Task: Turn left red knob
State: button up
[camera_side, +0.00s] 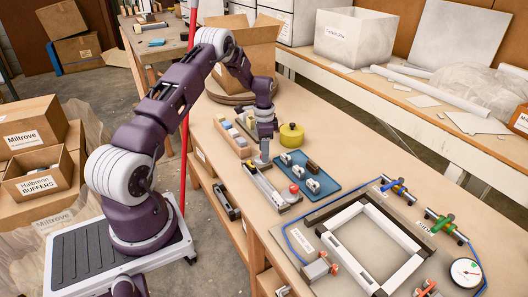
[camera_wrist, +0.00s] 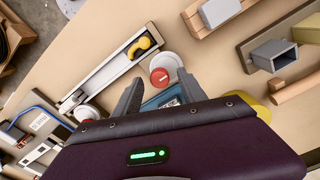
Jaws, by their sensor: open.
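In the wrist view one red knob with a pale round rim (camera_wrist: 160,75) stands just beyond and between my fingertips. A second red knob (camera_wrist: 86,112) is farther left in that view, by the end of a grey channel. The side view shows a red knob (camera_side: 294,188) at the channel's right end; the other is not clear there, near my gripper. Which knob counts as left is not clear from the pictures. My gripper (camera_side: 263,160) points down over the left end of the channel; its open, empty fingers (camera_wrist: 157,88) also show in the wrist view. Contact cannot be seen.
The grey channel (camera_side: 268,181) holds a yellow part (camera_wrist: 143,46). A blue tray (camera_side: 325,190) with several small parts and a yellow canister (camera_side: 291,135) stand close by. A square white frame (camera_side: 392,232), hoses and a gauge (camera_side: 466,272) are at the right.

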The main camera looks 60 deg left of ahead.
jog(key=shift+f, duration=0.4)
jog(key=shift+c, duration=0.4)
grip_shut()
